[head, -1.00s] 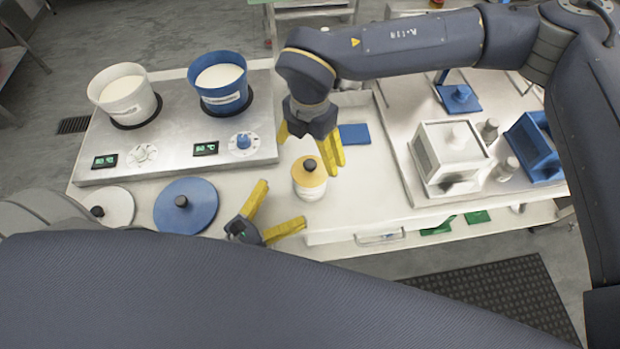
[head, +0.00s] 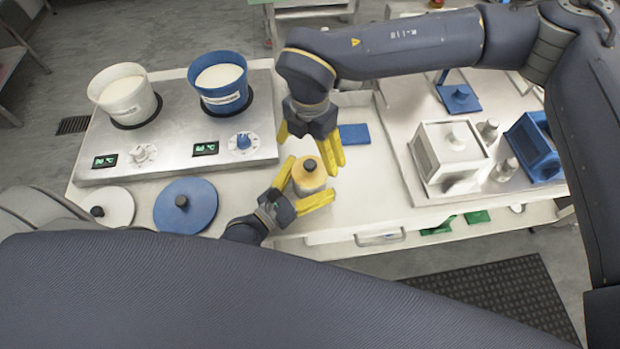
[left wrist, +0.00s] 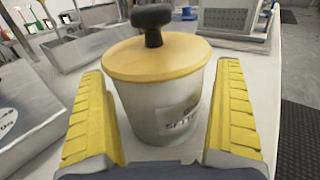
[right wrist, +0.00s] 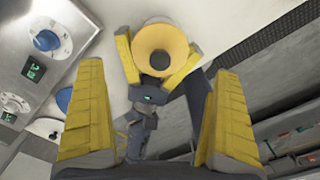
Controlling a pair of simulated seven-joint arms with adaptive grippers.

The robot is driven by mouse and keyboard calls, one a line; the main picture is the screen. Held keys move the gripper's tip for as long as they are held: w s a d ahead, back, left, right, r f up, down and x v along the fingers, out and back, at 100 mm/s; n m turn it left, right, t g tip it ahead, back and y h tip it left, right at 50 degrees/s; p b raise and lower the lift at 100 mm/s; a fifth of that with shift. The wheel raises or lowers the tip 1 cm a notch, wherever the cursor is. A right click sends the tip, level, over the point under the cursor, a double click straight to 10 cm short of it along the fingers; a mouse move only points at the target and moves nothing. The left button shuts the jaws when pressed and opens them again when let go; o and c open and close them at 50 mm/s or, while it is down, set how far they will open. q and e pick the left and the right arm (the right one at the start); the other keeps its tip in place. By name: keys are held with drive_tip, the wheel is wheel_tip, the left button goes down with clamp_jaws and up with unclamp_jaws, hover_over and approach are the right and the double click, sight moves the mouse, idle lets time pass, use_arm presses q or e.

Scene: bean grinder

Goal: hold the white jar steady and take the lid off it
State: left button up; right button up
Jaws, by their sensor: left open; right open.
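The white jar (head: 308,189) stands upright on the worktop, with its yellow lid (head: 303,178) and black knob (head: 310,164) on top. My left gripper (head: 309,181) is open, with one yellow finger on each side of the jar. In the left wrist view the jar body (left wrist: 160,110) stands between the fingers, with visible gaps beside it. My right gripper (head: 311,151) is open and empty, pointing down just behind and above the jar.
A blue lid (head: 190,212) and a white lid (head: 118,207) lie at the left. A hotplate (head: 90,160) with a white pot (head: 125,98) and a blue pot (head: 220,85) is behind them. A blue block (head: 354,134) lies behind the jar. A white box (head: 450,155) stands at the right.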

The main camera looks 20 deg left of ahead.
sight(310, 164)
use_arm(q)
drive_tip(key=shift+c, duration=0.2)
drive_tip(key=c, duration=1.5)
use_arm(e)
drive_tip(key=shift+r, duration=0.45)
drive_tip(key=c, duration=0.4)
drive_tip(key=shift+t, duration=0.6)
drive_tip(key=r, duration=0.2)
drive_tip(key=s+r, duration=0.1)
drive_tip(key=shift+s+a+r, duration=0.1)
drive_tip(key=shift+a+r, duration=0.2)
drive_tip(key=shift+r, duration=0.1)
drive_tip(key=c, duration=0.6)
drive_tip(key=shift+h, duration=0.3)
drive_tip(key=f, duration=0.7)
drive_tip(key=w+f, duration=0.1)
drive_tip(key=f, duration=0.2)
drive_tip(key=shift+d+f, duration=0.2)
drive_tip(key=shift+d, duration=0.1)
clamp_jaws()
